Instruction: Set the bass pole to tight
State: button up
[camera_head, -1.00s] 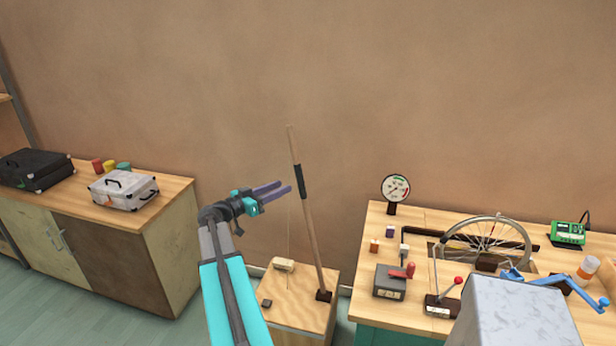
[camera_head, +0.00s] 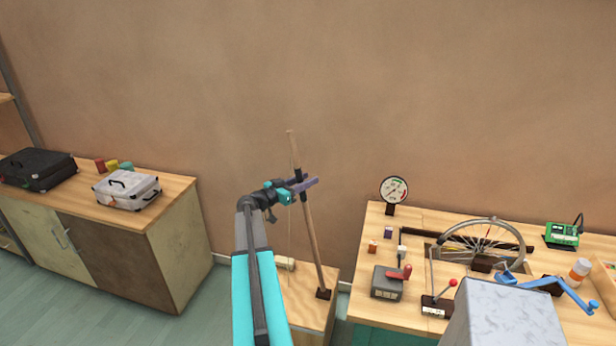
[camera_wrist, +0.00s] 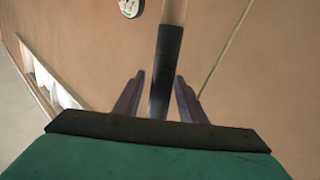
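The bass pole (camera_head: 310,235) is a thin wooden pole with a black grip band. It stands tilted, its top leaning left, with its foot in a dark block on a low wooden box (camera_head: 318,317). A thin string runs beside it. My gripper (camera_head: 312,184) is at the height of the black band. In the wrist view the band (camera_wrist: 166,70) lies between the two purple fingers of my gripper (camera_wrist: 160,95), with a visible gap on either side. The fingers are open. Part of the band is hidden by the gripper in the head view.
On the left, a cabinet (camera_head: 165,222) holds two cases. The wall is behind the pole.

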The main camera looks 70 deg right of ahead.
jog(key=shift+s+d, duration=0.35)
jog(key=shift+d, duration=0.2)
grip_shut()
jog(key=shift+a+f, duration=0.1)
